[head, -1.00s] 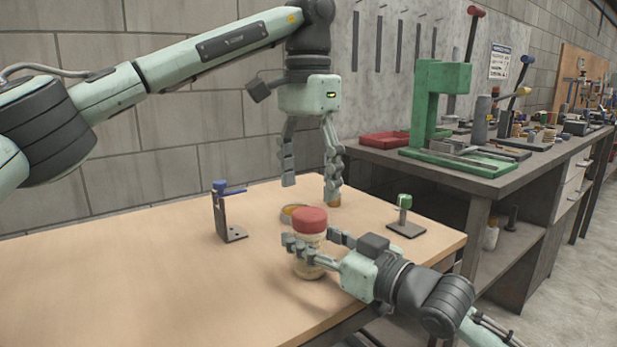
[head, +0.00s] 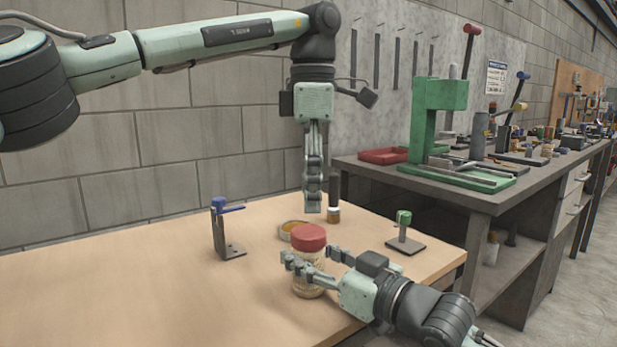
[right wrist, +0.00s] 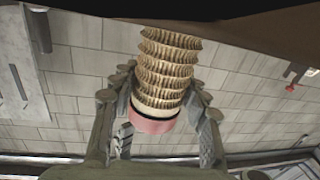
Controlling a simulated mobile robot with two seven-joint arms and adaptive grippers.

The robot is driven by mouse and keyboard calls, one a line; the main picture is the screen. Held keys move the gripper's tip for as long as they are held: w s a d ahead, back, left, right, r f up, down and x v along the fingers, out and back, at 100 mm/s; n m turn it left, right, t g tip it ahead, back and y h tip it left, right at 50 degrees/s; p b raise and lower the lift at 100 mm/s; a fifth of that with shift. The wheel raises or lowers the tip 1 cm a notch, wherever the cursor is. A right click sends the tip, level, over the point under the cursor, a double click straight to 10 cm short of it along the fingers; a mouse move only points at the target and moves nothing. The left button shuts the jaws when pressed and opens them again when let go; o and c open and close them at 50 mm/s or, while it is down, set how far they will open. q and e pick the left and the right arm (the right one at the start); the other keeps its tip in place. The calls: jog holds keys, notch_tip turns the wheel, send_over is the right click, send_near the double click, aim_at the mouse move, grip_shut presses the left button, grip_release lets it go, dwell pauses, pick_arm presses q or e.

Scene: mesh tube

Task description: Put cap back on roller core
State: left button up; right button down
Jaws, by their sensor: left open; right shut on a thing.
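The roller core (head: 309,279) is a tan ribbed tube standing upright near the table's front edge. A red cap (head: 309,237) sits on its top end. In the right wrist view the ribbed core (right wrist: 166,70) and the red cap (right wrist: 152,122) show upside down, with a dark band between them. My right gripper (head: 309,256) is shut around the core from the right, just below the cap. My left gripper (head: 313,208) hangs above and behind the cap, pointing down, open and empty, seen edge-on so its fingers overlap.
A shallow round tin (head: 293,231) lies behind the core. A dark-handled object (head: 333,213) stands beside the left fingertips. A blue-topped bracket (head: 226,235) stands left, a green-topped stand (head: 404,236) right. The table's left part (head: 120,285) is clear. A cluttered workbench (head: 450,190) adjoins at right.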

aim_at(308, 231)
pick_arm(q)
jog(key=n, duration=0.5)
jog(key=shift+r, duration=0.25)
jog(key=n, duration=0.3)
jog(key=shift+w+a+r, duration=0.1)
jog(key=n, duration=0.4)
jog(key=shift+r, duration=0.2)
jog(key=n, duration=0.3)
jog(key=shift+w+a+r+n, duration=0.1)
jog(key=shift+w+r+n, duration=0.05)
jog(key=shift+n, duration=0.15)
jog(key=shift+f, duration=4.05)
jog(key=shift+c, duration=0.5)
